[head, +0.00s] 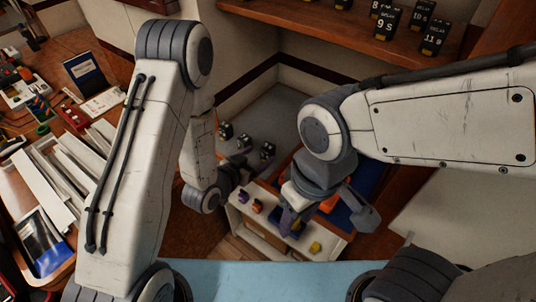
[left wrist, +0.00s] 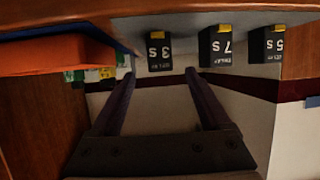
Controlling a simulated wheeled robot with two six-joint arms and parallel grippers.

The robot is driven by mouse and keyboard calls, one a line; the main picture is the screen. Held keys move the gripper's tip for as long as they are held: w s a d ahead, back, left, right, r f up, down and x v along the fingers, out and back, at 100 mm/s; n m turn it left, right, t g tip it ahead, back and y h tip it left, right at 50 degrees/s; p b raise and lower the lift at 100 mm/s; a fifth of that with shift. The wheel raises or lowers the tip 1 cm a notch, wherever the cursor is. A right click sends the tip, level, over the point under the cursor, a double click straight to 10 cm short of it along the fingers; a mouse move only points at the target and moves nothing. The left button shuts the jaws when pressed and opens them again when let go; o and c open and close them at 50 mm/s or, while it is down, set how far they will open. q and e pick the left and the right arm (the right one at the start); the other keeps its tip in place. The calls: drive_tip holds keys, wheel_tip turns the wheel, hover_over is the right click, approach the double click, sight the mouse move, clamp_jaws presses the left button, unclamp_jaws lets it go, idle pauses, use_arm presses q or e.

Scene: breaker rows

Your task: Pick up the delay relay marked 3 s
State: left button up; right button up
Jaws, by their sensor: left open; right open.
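The delay relay marked 3 s (left wrist: 159,52) is a black block with white lettering and a yellow patch, upside down in the left wrist view. My left gripper (left wrist: 160,72) is open, its two fingers spread on either side of the relay's place in the picture; no contact shows. In the head view several small dark relays (head: 267,151) stand on a grey surface, labels unreadable there. My left gripper (head: 236,172) is just below them, partly hidden by its arm. My right gripper (head: 328,216) is open over a pale cabinet.
Relays marked 7 s (left wrist: 215,47) and 5 s (left wrist: 267,45) stand beside the 3 s one. An orange item (left wrist: 60,56) is on its other side. A wooden shelf (head: 330,33) holds more relays, including 9 s and 11 s. A cluttered bench is at left.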

sight(265, 151)
use_arm(q)
drive_tip(key=shift+f+b+x, duration=0.15)
drive_tip(key=shift+b+x, duration=0.8)
drive_tip(key=shift+b, duration=0.9)
drive_tip(key=shift+f+b+x, duration=0.15)
drive_tip(key=shift+b+x, duration=0.75)
drive_tip(key=shift+b, duration=0.9)
drive_tip(key=shift+w+d+b, duration=0.15)
drive_tip(key=shift+w+b, duration=0.1)
drive_tip(key=shift+b, duration=0.45)
drive_tip(key=shift+w+d, duration=0.25)
drive_tip(key=shift+w, duration=0.15)
drive_tip(key=p+x, duration=0.1)
drive_tip(key=x, duration=0.3)
drive_tip(key=shift+w+f, duration=0.1)
drive_tip(key=shift+f, duration=0.1)
drive_tip(key=c, duration=1.2)
clamp_jaws()
drive_tip(key=shift+r, duration=0.15)
